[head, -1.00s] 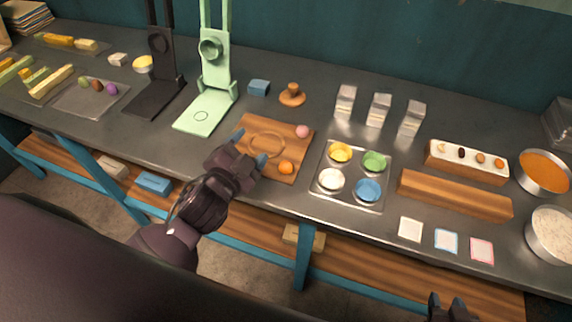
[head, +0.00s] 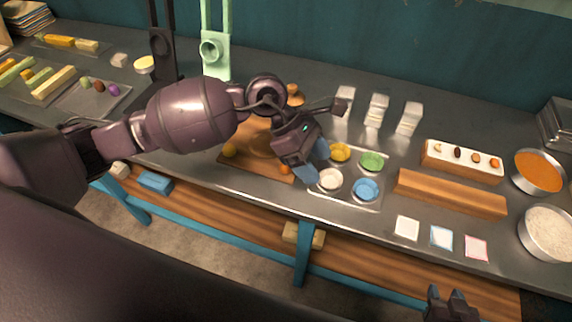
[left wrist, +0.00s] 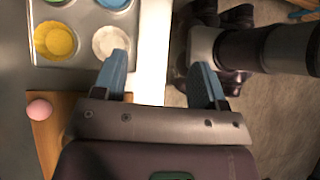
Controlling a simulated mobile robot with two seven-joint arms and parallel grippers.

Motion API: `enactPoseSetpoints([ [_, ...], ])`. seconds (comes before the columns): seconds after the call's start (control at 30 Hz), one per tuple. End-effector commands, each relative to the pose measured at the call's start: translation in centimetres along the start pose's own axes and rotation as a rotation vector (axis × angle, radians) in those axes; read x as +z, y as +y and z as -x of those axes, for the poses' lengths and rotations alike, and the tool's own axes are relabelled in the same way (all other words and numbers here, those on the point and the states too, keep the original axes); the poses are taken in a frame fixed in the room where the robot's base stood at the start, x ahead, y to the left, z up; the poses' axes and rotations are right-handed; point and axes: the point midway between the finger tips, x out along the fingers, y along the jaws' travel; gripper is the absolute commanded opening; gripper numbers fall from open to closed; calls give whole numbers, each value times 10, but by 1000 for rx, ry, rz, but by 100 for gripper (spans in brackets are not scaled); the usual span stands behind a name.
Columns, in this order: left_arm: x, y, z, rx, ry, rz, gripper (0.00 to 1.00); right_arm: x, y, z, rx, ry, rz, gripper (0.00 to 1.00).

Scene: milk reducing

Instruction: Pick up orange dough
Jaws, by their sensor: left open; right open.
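The orange dough (head: 285,169) is a small orange ball on the right front part of the wooden board (head: 235,165). My left gripper partly hides it in the head view, and it is not visible in the left wrist view. My left gripper (head: 314,162) is open and empty, just right of the dough, over the board's right edge and the muffin tin's left side. In the left wrist view its blue fingers (left wrist: 162,80) are spread with nothing between them. My right gripper (head: 450,303) is open and empty at the bottom right, in front of the table.
A yellow ball (head: 229,150) lies on the board's left side. A pink ball (left wrist: 39,109) shows at the board's edge in the left wrist view. The muffin tin (head: 357,207) holds coloured cups. A brown wooden block (head: 452,194) lies to its right.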

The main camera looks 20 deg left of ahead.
Motion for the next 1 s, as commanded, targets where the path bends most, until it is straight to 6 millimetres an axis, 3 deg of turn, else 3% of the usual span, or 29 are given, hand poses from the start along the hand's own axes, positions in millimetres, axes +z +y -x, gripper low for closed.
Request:
enactPoseSetpoints([
  [0.1, -32, 20, 26, 25, 273, -98, 66, -2, 1, 1, 0, 1, 1, 43],
  [0.2, -52, 32, 46, 37, 440, -142, 66, -3, 1, 2, 0, 1, 2, 43],
  [0.37, -67, 42, 64, 44, 575, -168, 66, -2, 1, 3, 1, -2, 1, 43],
  [0.7, -92, 47, 31, 43, 593, -169, 66, 3, 2, 8, 3, -14, -1, 43],
  [1.0, -102, 48, 14, 43, 591, -170, 66, -2, 2, 8, 3, -8, 0, 43],
])
